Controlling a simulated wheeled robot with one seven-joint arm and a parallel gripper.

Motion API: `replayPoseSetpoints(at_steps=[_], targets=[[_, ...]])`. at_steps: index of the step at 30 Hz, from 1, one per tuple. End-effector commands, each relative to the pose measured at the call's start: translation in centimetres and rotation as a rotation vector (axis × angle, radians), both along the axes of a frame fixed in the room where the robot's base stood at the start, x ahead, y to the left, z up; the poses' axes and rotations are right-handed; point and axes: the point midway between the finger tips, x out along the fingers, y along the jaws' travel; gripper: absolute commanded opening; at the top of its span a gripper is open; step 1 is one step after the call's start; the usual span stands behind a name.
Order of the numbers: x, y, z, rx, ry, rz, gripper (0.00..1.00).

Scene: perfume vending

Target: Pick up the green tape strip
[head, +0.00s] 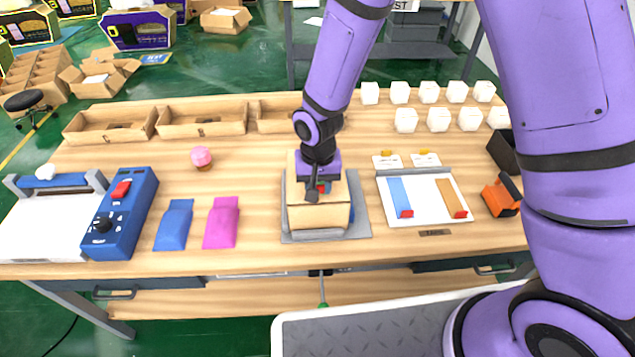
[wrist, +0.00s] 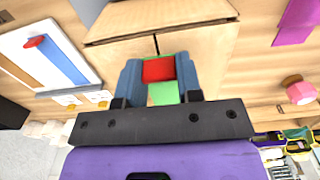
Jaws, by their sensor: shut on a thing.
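The green tape strip (wrist: 163,95) has a red end piece and sits between the two blue fingers of my gripper (wrist: 158,72) in the wrist view. My gripper is shut on it. In the head view my gripper (head: 317,190) is over the cardboard box (head: 318,217), which stands on a grey fixture (head: 361,212). The box (wrist: 160,22) also shows just beyond the fingertips in the wrist view, with a dark seam line. The strip is mostly hidden in the head view, and I cannot tell whether it touches the box.
A white board (head: 427,191) to the right holds a blue strip (head: 399,192) and a brown strip (head: 448,196), both with red ends. An orange tape dispenser (head: 502,197) stands farther right. Blue (head: 174,226) and magenta (head: 221,222) pouches lie to the left. White cubes stand behind.

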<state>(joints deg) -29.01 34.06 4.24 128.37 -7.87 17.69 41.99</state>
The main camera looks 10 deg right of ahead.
Motion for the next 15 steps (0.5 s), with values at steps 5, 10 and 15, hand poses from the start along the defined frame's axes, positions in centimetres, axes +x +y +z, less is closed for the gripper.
replayPoseSetpoints(at_steps=[5, 10, 15], targets=[[0.0, 0.0, 1.3, 0.001, -0.001, 0.0, 0.18], [0.0, 0.0, 3.6, 0.001, -0.001, 0.0, 0.18], [-4.2, -0.1, 3.6, -0.002, 0.002, 0.006, 0.18]])
